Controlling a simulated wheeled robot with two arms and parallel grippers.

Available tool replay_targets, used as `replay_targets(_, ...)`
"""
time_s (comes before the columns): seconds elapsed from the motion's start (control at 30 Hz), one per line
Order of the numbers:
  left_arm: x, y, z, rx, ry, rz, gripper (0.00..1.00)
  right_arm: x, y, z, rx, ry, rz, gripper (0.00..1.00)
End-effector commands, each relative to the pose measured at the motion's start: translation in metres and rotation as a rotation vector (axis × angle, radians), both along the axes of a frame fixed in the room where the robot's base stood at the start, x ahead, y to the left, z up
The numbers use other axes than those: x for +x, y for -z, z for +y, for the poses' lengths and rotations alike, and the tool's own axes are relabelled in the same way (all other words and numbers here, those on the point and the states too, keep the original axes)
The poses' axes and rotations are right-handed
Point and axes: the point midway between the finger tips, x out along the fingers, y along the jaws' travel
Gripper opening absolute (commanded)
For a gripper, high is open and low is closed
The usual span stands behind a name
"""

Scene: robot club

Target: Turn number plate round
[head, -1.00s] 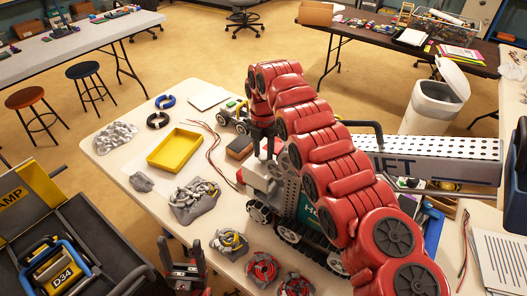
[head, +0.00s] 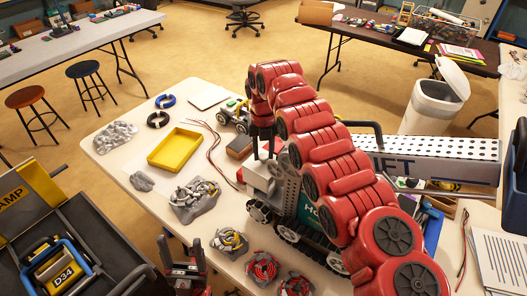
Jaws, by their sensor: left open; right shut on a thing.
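My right gripper (head: 262,134) is at the end of the red segmented arm, above the front of a small tracked robot (head: 284,185) on the pale table. It is shut on a small red and white piece (head: 266,154), mostly hidden by the gripper; I cannot read any number on it or be sure that it is the number plate. The arm covers much of the tracked robot. My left gripper (head: 182,248) is open and empty at the table's near edge, its fingers apart.
A long box (head: 440,160) stands behind the arm. Papers (head: 500,255) lie at right. Bare tabletop lies around the tray.

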Motion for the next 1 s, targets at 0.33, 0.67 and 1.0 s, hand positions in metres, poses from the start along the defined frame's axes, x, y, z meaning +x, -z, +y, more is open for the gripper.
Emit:
replay_targets(0.33, 0.0001, -0.0001, 0.0, 0.0, 0.0, 0.0, 0.68, 0.0001, -0.0002, 0.0001, 0.0, -0.024, -0.001, 0.0)
replay_targets(0.67, 0.0, -0.0001, 0.0, 0.0, 0.0, 0.0, 0.68, 0.0001, -0.0001, 0.0001, 0.0, -0.023, 0.0, 0.64)
replay_targets(1.0, 0.0001, 0.0002, 0.0, 0.0, 0.0, 0.0, 0.68, 0.0001, -0.001, 0.0001, 0.0, -0.022, 0.0, 0.7)
